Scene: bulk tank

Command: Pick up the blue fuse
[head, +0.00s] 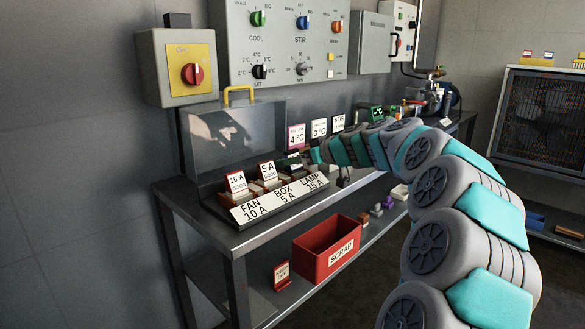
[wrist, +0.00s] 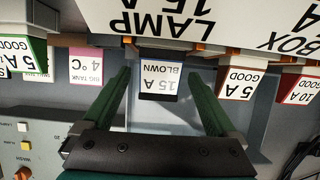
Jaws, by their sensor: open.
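The fuse with a blue-edged tag reading "15 A BLOWN" (wrist: 160,78) is in the wrist view, below the "LAMP 15 A" label, which appears upside down. My gripper (wrist: 162,88) is open, with one dark green finger on each side of this tag and a visible gap on both sides. The fuse's body is mostly hidden behind its tag. In the head view my gripper (head: 296,161) is at the LAMP end of the fuse block (head: 275,205), and the blue-edged tag cannot be made out there.
Tags reading "5 A GOOD" (wrist: 239,84) and "10 A GOOD" (wrist: 299,90) stand to the right in the wrist view. Another "5 A GOOD" tag (wrist: 28,52) is at left. A red SCRAP bin (head: 330,248) sits on the lower shelf. A clear cover (head: 232,140) stands behind the block.

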